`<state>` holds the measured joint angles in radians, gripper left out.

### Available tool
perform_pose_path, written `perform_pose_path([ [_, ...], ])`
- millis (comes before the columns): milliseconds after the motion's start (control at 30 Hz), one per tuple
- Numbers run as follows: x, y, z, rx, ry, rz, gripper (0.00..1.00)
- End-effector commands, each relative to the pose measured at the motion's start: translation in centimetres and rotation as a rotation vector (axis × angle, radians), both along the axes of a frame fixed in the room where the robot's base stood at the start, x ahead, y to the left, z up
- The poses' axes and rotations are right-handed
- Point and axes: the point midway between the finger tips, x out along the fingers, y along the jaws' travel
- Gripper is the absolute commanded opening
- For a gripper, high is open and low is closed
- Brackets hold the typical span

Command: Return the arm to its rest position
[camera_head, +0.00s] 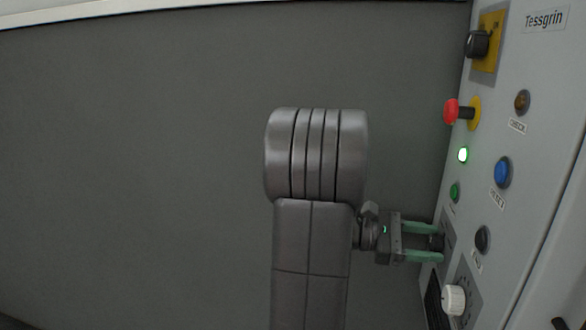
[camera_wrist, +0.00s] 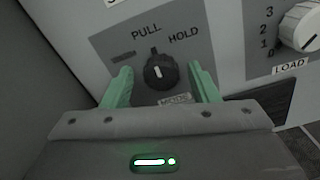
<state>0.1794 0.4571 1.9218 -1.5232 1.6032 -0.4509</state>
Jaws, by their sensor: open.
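My gripper (camera_head: 438,242) is at the lower part of the panel in the head view, with its green fingers pointing right toward the panel face. In the wrist view my gripper (camera_wrist: 162,88) is open, with one finger on each side of a black rotary knob (camera_wrist: 159,72). The knob sits on a grey plate with the words PULL and HOLD, and its white mark is near upright. I cannot tell whether the fingers touch the knob. My arm stands in the middle of the head view.
The panel (camera_head: 540,75) carries a red mushroom button (camera_head: 452,111), a black switch on a yellow plate (camera_head: 478,43), a lit green lamp (camera_head: 463,154), a blue button (camera_head: 503,172) and a white LOAD dial (camera_head: 454,299). The LOAD dial (camera_wrist: 300,27) is right of my gripper. Left of my arm is clear.

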Motion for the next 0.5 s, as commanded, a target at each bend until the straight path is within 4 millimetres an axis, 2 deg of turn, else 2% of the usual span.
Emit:
perform_pose_path([
  [33,0.0,0.0,0.5,0.011,0.044,0.000,0.54],
  [433,0.0,0.0,0.5,0.104,0.432,0.001,0.54],
  [500,0.4,1.4,-0.1,0.100,0.424,0.005,0.54],
])
